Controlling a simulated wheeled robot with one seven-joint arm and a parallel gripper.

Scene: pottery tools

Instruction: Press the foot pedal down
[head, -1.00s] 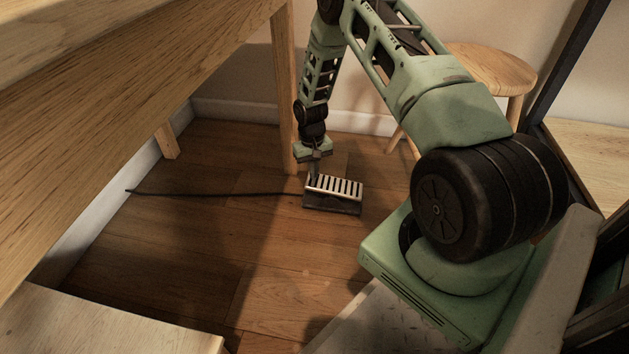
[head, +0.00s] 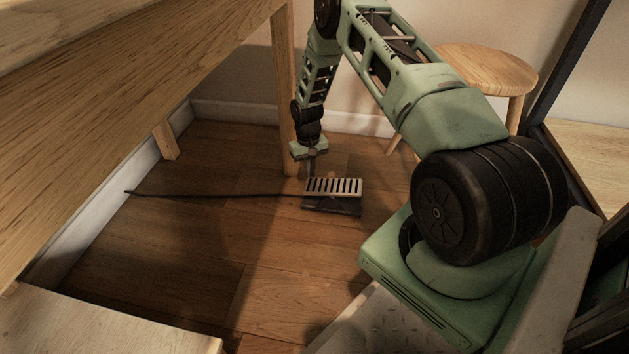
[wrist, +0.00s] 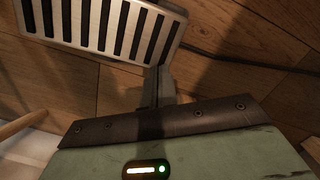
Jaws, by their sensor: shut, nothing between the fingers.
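The foot pedal (head: 333,188) is on the wooden floor, a pale slotted metal plate over a dark base (head: 332,207). Its cable runs left along the floor. In the wrist view its slotted plate (wrist: 103,27) fills the upper left. My gripper (head: 311,173) is shut and empty, pointing down at the plate's far left corner. In the wrist view the fingertips (wrist: 159,72) are right beside the plate's edge. I cannot tell whether they touch it.
The cable (head: 215,195) crosses the floor to the left. A table leg (head: 284,90) stands behind my gripper, with the wooden tabletop (head: 120,110) above left. A round stool (head: 487,68) stands at the back right. The floor in front of the pedal is clear.

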